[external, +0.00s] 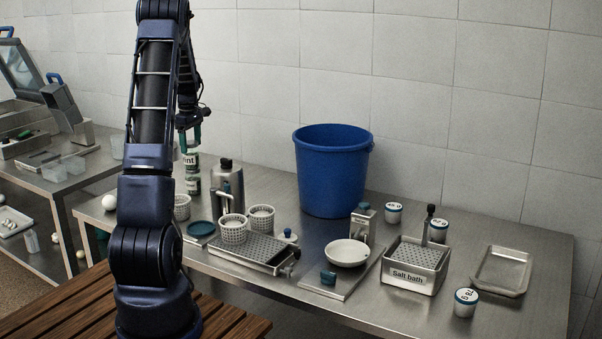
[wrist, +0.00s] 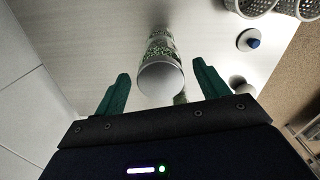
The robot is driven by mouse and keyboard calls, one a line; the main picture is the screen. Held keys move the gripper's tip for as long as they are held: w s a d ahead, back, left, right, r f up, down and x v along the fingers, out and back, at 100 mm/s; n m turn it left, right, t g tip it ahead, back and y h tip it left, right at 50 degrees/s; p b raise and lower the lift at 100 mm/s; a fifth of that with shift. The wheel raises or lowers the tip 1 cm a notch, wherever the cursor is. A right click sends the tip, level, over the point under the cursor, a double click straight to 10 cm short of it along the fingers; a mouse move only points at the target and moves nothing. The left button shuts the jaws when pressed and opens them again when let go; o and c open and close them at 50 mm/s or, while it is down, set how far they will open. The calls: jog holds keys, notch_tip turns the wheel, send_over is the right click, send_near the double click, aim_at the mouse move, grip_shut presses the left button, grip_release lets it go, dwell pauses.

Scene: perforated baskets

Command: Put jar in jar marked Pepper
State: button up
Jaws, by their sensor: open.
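My gripper (external: 190,142) is open and points down above the back left part of the steel table. Directly below it is a jar with a green label (external: 191,160), whose readable part ends in "nt". A second green-labelled jar (external: 193,185) shows just below it in the picture; I cannot tell whether they are stacked. In the wrist view a pale-ended patterned jar (wrist: 160,72) lies between the two teal fingers (wrist: 163,88), with no clear contact. Another jar shows partly behind it. No label reading Pepper is legible.
A blue bucket (external: 333,175), a salt bath box (external: 415,268) and several small white tubs with blue lids (external: 465,303) stand to the right. My arm hides part of the table's left.

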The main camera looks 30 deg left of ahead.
notch_tip(320, 180, up, 7)
jog(key=shift+f, duration=0.1)
jog(key=shift+d+r, duration=0.2)
jog(key=s+d+r+m+t, duration=0.1)
jog(key=s+d+r+m, duration=0.3)
jog(key=d, duration=0.5)
jog(key=s+d+r+m+t, duration=0.1)
jog(key=s+d+r+m, duration=0.2)
jog(key=s+d+r, duration=0.35)
jog(key=s+d+r+m, duration=0.3)
jog(key=d, duration=0.7)
jog(key=s+d+f+m+t, duration=0.1)
jog(key=s+d+m, duration=0.4)
jog(key=s, duration=0.6)
jog(key=s+d+f+m+t, duration=0.1)
jog(key=s+d+m, duration=0.4)
jog(key=s+d, duration=0.5)
jog(key=shift+s+f+t, duration=0.3)
jog(key=shift+s+f, duration=0.05)
jog(key=shift+f, duration=0.5)
